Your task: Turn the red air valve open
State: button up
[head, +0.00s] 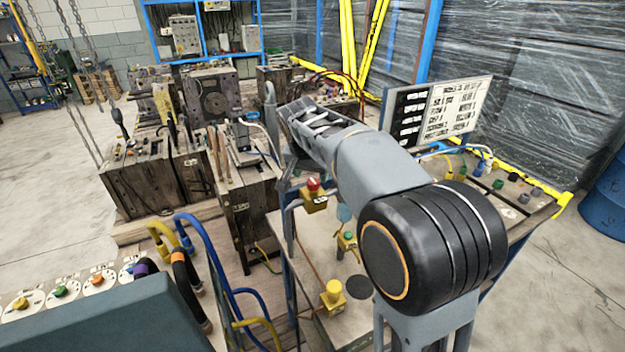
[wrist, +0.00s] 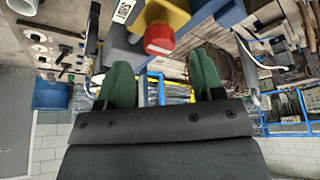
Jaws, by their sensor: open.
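The red air valve is a red knob (head: 313,184) on a yellow body, on a pipe at the left edge of the bench. In the wrist view, the red knob (wrist: 160,40) shows its round end just beyond the fingertips, near the gap's middle line. My gripper (wrist: 163,72) has two green fingers, spread apart with nothing between them. They look close to the knob but apart from it; the exact distance is unclear. In the head view my arm reaches in from the right above the bench, and its wrist hides most of the gripper.
Two other yellow valves, one with a green top (head: 349,236) and one with a yellow knob (head: 333,290), stand on the bench nearer me. Heavy moulds (head: 210,98) crowd the left and back. A label board (head: 440,108) stands behind my arm. Blue hoses (head: 215,265) loop at front left.

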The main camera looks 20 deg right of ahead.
aim_at(313, 181)
jog(key=shift+x, duration=2.05)
jog(key=shift+c, duration=0.2)
jog(key=c, duration=0.9)
jog(key=shift+o, duration=0.2)
